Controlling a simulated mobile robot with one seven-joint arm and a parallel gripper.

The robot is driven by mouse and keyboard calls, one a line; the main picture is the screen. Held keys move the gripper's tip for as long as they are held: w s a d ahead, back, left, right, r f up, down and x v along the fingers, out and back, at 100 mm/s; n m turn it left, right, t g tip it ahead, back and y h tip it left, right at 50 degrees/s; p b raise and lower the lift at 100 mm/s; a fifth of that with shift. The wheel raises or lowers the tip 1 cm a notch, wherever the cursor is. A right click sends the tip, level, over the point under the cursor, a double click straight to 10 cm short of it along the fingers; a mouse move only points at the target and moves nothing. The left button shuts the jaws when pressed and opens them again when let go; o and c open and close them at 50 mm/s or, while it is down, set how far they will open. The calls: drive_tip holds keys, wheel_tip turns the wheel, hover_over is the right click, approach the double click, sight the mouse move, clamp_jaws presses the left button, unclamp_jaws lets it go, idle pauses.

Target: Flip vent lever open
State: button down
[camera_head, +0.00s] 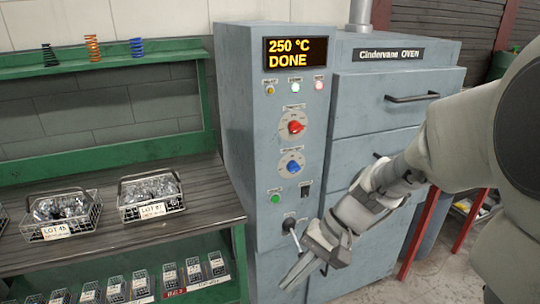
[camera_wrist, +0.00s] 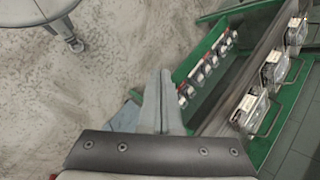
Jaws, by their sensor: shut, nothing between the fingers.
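The vent lever (camera_head: 290,225) appears to be the small dark lever low on the grey control column of the oven (camera_head: 265,150). Its thin handle slants down and slightly right from a round pivot. My gripper (camera_head: 292,280) is in front of the lower column, just below and right of the lever, with its fingers pointing down-left. The fingers are shut together with nothing between them, as the wrist view (camera_wrist: 166,85) also shows. I cannot tell whether the gripper touches the lever. The lever does not show in the wrist view.
The oven display (camera_head: 295,52) reads "250 °C DONE". A red knob (camera_head: 295,127), a blue knob (camera_head: 292,166) and a green button (camera_head: 276,198) sit above the lever. A green bench (camera_head: 110,240) with wire baskets (camera_head: 152,195) stands left. Floor shows at lower right.

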drive_tip(key=w+a+f+m+y+b, duration=0.2)
drive_tip(key=w+f+m+y+b, duration=0.35)
drive_tip(key=f, duration=0.45)
drive_tip(key=m+t+h+b, duration=0.5)
drive_tip(key=m+t+b, duration=0.2)
drive_tip(key=m+t, duration=1.45)
approach(298, 246)
wheel_tip(298, 246, down, 8)
drive_tip(key=s+m+g, duration=0.1)
drive_tip(key=s, duration=0.1)
drive_tip(key=shift+s+r+m, duration=0.15)
drive_tip(key=shift+r+m, duration=0.05)
drive_tip(key=shift+m, duration=0.2)
drive_tip(key=b+x, duration=0.3)
drive_tip(key=x, duration=0.7)
drive_tip(key=shift+s+d+r, duration=0.25)
drive_tip(key=shift+s+r, duration=0.05)
drive_tip(key=shift+r, duration=0.25)
drive_tip(key=shift+s+d+r, duration=0.25)
drive_tip(key=shift+s+r, duration=0.05)
drive_tip(key=shift+r, duration=0.25)
drive_tip(key=shift+s+d+r, duration=0.2)
drive_tip(key=shift+s+r, duration=0.15)
drive_tip(key=shift+r, duration=0.2)
